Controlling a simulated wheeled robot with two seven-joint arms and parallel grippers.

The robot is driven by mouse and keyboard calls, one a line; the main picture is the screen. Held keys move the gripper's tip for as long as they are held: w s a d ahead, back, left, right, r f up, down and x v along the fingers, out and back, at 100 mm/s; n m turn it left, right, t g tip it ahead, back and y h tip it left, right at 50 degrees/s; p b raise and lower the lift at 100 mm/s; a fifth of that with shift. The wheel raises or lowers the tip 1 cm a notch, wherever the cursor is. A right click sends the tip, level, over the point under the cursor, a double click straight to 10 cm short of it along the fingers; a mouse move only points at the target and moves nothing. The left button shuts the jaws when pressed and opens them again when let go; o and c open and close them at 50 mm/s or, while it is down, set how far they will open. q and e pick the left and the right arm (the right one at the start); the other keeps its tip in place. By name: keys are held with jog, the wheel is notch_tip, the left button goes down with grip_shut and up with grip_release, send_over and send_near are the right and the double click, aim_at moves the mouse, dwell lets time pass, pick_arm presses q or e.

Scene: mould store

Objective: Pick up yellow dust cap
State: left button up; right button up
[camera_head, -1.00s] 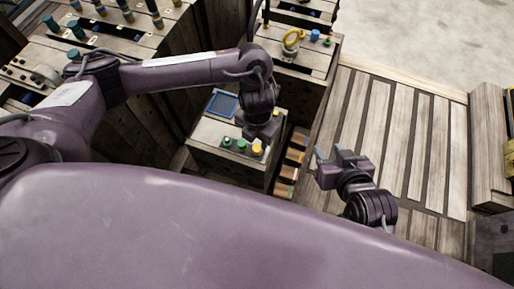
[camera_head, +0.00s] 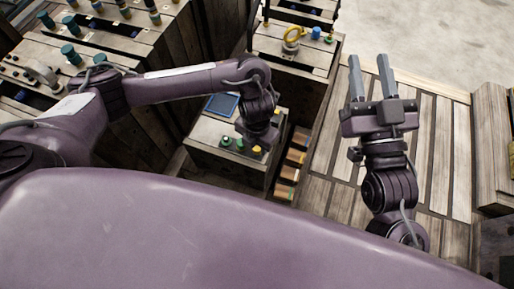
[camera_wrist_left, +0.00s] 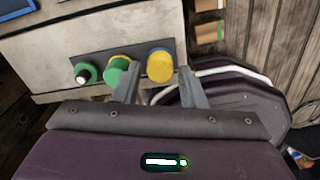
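The yellow dust cap (camera_head: 257,149) is at the right end of a short row of caps on a wooden crate, partly hidden by my left gripper (camera_head: 258,142). In the left wrist view the yellow dust cap (camera_wrist_left: 160,67) shows between the two fingers of the open left gripper (camera_wrist_left: 159,78), slightly beyond them. Whether the fingers reach down around it I cannot tell. My right gripper (camera_head: 371,68) is open and empty over the slatted wooden floor at right.
Beside the yellow cap stand a green cap (camera_wrist_left: 117,73), close to the left finger, and another green cap with a white tip (camera_wrist_left: 86,74). A blue tray (camera_head: 221,104) lies on the same crate. A crate behind holds a yellow ring (camera_head: 292,37).

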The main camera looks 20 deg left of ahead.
aim_at(257, 147)
pick_arm(q)
jog(key=shift+f, duration=0.4)
jog(key=c, duration=0.7)
pick_arm(e)
jog(key=r, duration=0.1)
jog(key=r+t, duration=0.1)
jog(key=r, duration=0.1)
jog(key=shift+s+d+r+t+y, duration=0.2)
jog(key=shift+s+d+t+y, duration=0.1)
jog(key=shift+s+y, duration=0.1)
pick_arm(q)
jog(key=shift+c, duration=0.2)
pick_arm(e)
jog(key=shift+a+f, duration=0.1)
jog(key=shift+f, duration=0.05)
